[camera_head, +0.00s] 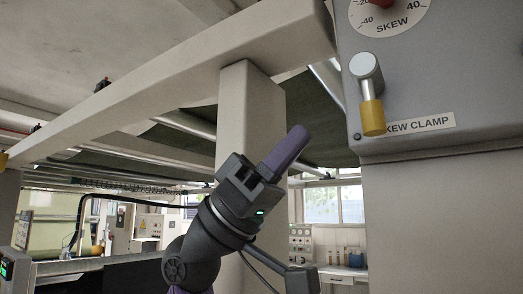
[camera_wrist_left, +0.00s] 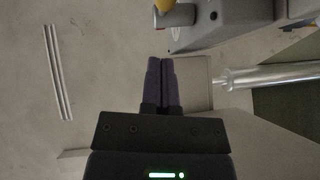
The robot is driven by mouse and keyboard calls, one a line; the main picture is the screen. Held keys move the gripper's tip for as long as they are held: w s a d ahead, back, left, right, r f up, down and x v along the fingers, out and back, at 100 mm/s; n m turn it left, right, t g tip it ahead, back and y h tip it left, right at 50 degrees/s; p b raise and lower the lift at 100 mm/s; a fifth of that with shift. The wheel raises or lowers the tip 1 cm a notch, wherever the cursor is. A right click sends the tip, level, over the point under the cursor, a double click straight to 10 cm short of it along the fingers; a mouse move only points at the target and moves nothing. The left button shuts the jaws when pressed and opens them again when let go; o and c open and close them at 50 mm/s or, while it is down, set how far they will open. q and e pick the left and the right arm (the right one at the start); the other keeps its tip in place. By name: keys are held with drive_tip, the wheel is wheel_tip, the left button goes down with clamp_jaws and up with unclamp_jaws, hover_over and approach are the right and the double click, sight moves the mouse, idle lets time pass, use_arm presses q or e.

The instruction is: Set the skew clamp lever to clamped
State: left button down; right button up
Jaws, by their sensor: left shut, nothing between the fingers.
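The skew clamp lever (camera_head: 371,98) is on the grey panel at the upper right in the head view. It has a round silver hub and a yellow grip that hangs down, partly over the "SKEW CLAMP" label (camera_head: 420,124). In the left wrist view the lever's yellow grip (camera_wrist_left: 164,5) shows at the top edge, cut off. My left gripper (camera_head: 299,136) is shut and empty, its purple fingers together, pointing up and right. It is apart from the lever, to its left and lower in the head view; the fingers also show in the left wrist view (camera_wrist_left: 162,62). My right gripper is not seen.
A skew dial (camera_head: 390,12) with a red centre sits above the lever. A beige post (camera_head: 250,100) and a long beam (camera_head: 170,80) stand left of the panel. Metal rollers run behind. Open space lies between my fingers and the panel.

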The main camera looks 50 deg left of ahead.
sight(372, 104)
use_arm(q)
drive_tip(key=d, duration=0.1)
drive_tip(key=w+d+p, duration=0.1)
drive_tip(key=w+d, duration=0.1)
drive_tip(key=d, duration=0.1)
drive_tip(key=shift+r+p, duration=0.3)
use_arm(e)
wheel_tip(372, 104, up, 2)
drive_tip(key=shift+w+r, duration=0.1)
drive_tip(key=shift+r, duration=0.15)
